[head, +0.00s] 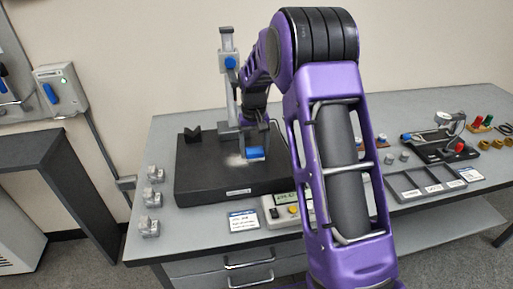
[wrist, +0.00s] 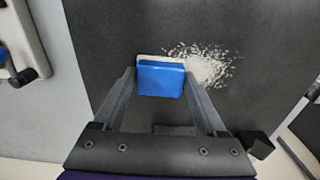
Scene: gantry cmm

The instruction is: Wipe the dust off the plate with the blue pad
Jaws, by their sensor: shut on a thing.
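The blue pad (wrist: 161,80) is held between the two fingers of my gripper (wrist: 160,88), which is shut on it. A pale strip shows along the pad's far edge. In the head view the pad (head: 255,153) is low over the black plate (head: 205,180), at or very near its surface; I cannot tell whether it touches. A patch of whitish dust (wrist: 207,66) lies on the plate just right of the pad in the wrist view. In the head view some dust (head: 234,160) shows left of the pad. My arm hides part of the plate's right side.
A height gauge (head: 229,85) and a small black V-block (head: 192,135) stand on the plate's back part. A readout box (head: 284,215) sits at the plate's front right. Small metal blocks (head: 150,200) line the bench's left. A grey tray (head: 425,185) lies right of my arm.

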